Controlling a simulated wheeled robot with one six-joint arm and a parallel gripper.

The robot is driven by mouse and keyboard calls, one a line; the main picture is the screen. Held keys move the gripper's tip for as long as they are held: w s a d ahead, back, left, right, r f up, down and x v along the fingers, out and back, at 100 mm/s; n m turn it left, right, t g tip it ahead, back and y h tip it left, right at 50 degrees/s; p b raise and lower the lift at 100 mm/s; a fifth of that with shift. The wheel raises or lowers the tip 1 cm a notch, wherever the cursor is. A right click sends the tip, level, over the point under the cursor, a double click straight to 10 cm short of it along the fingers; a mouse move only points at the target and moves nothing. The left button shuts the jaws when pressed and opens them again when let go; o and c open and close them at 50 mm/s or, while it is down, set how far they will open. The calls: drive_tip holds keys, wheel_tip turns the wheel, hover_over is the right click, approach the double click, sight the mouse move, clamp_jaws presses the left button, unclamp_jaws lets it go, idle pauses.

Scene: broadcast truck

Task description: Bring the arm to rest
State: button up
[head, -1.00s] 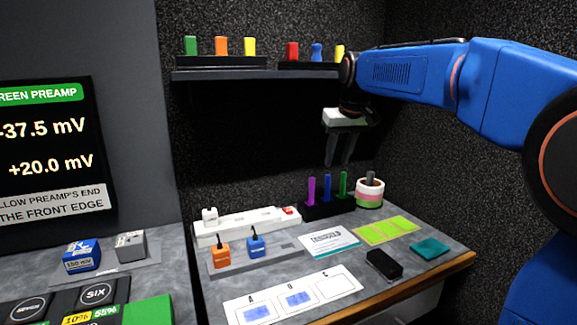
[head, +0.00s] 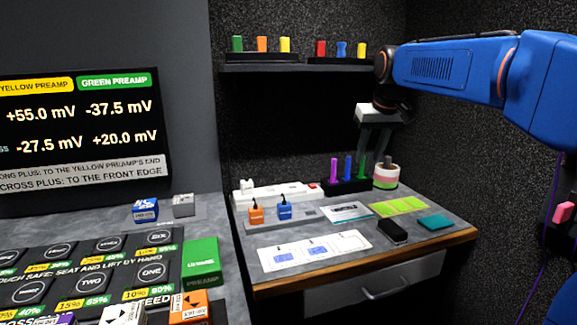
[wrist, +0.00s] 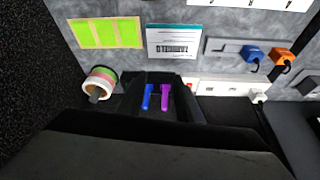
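My arm reaches in from the right of the head view, its blue links raised and bent. My gripper (head: 375,142) hangs pointing down above the back right of the counter, below the shelf's level. Its two dark fingers stand apart with nothing between them, so it looks open and empty. In the wrist view, a blue marker (wrist: 148,97) and a purple marker (wrist: 165,97) show just beyond dark gripper parts. These hide much of the lower picture.
A shelf (head: 300,68) with coloured blocks is on the back wall. The counter below holds a marker rack (head: 347,187), a tape roll (head: 386,177), a white power strip (head: 270,195), a black box (head: 392,231) and a teal pad (head: 435,222). A panel of pads (head: 75,265) lies left.

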drive_tip(key=s+d+f, duration=0.2)
drive_tip(key=s+f, duration=0.5)
drive_tip(key=s, duration=0.5)
drive_tip(key=s+d+f+m, duration=0.1)
drive_tip(key=s+d+f, duration=0.1)
drive_tip(key=s+f, duration=0.6)
drive_tip(key=s+d+f, duration=0.2)
drive_tip(key=s+f, duration=0.6)
drive_tip(key=s, duration=1)
drive_tip(key=shift+s+f+m+h, duration=0.2)
drive_tip(key=shift+f+m+h, duration=0.05)
drive_tip(key=shift+m+h, duration=0.15)
drive_tip(key=shift+d, duration=0.1)
